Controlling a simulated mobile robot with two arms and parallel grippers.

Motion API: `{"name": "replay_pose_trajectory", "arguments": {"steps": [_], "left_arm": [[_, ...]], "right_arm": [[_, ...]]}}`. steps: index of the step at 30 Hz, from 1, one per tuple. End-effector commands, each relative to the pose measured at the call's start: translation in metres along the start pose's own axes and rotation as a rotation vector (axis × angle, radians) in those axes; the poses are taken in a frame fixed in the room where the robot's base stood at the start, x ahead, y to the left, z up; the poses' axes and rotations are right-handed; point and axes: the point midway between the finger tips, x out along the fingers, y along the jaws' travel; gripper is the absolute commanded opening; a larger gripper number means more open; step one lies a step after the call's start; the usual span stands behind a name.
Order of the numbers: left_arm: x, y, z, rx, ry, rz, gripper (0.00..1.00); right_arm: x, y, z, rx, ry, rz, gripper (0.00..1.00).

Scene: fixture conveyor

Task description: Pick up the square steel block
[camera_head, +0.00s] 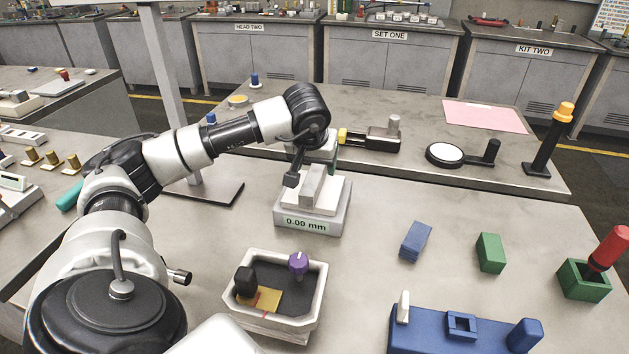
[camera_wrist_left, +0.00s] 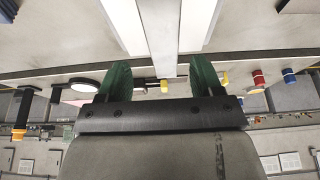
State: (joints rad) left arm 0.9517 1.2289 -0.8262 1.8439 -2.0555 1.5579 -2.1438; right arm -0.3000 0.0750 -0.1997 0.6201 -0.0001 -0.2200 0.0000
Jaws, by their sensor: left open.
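The grey steel block (camera_head: 313,183) stands upright on the pale top of a gauge stand (camera_head: 308,222) whose front label reads 0.00 mm. My left gripper (camera_head: 311,163) is at the block, reaching in from behind and above it. In the left wrist view, its two green fingertips (camera_wrist_left: 159,76) are apart, with the end of the steel block (camera_wrist_left: 162,35) between them. A gap shows on each side, so the jaws look open and not closed on the block. The block's lower part and exact contact with the stand are hard to tell. My right gripper is not in view.
A tray (camera_head: 318,305) with a purple knob lies in front of the stand. Blue (camera_head: 416,241) and green (camera_head: 490,253) blocks and a blue fixture (camera_head: 430,330) are at right. A clamp-like device (camera_head: 375,139) is behind.

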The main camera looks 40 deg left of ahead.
Motion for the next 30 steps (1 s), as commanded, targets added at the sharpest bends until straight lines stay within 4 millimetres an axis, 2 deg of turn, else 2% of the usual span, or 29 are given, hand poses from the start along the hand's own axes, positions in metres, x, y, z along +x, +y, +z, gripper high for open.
{"name": "replay_pose_trajectory", "arguments": {"steps": [9,18,30], "left_arm": [[0.043,-0.005,0.002,0.000,-0.003,-0.001,0.66],[0.047,-0.005,0.002,0.001,-0.001,-0.001,0.64],[0.047,-0.005,0.001,0.000,0.000,-0.001,0.03]], "right_arm": [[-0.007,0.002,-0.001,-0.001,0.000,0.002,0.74],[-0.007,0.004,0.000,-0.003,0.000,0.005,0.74],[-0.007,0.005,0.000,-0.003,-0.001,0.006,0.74]]}}
